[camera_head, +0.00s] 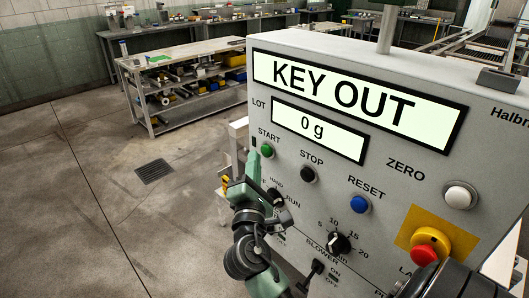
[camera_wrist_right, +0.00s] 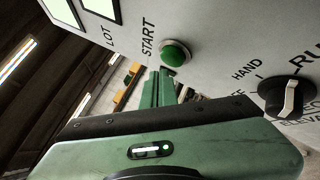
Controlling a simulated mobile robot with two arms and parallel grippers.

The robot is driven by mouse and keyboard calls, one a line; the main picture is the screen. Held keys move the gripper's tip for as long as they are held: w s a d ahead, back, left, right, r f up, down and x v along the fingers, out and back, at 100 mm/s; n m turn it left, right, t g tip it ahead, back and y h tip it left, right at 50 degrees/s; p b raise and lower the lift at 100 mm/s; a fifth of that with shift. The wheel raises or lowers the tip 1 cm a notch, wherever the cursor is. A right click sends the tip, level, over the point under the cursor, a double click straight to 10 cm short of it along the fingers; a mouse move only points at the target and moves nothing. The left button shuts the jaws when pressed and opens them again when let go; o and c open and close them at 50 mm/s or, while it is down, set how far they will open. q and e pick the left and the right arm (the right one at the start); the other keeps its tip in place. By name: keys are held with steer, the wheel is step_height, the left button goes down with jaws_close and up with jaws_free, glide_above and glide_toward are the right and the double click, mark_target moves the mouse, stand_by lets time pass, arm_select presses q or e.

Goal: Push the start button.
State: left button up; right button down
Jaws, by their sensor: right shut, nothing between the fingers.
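The green START button (camera_head: 266,151) sits at the left edge of the grey control panel (camera_head: 300,140), under the word START. It also shows in the right wrist view (camera_wrist_right: 175,53) as a round green cap in a metal ring. My right gripper (camera_head: 254,156) is shut and empty, its fingertips close beside the button, at its left and slightly lower in the head view. In the wrist view the green fingertips (camera_wrist_right: 161,76) lie just below the button in the picture. I cannot tell whether they touch it. My left gripper is not in view.
The panel also has a black STOP button (camera_head: 308,174), a blue RESET button (camera_head: 360,205), a white ZERO button (camera_head: 460,195), a red button on yellow (camera_head: 425,254) and a HAND/RUN selector (camera_wrist_right: 287,97). Its display (camera_head: 358,92) reads KEY OUT. Workbenches stand behind; open floor lies left.

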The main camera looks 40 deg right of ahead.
steer(key=shift+s+a+b, duration=0.15)
steer(key=shift+a+b, duration=0.3)
steer(key=shift+a, duration=2)
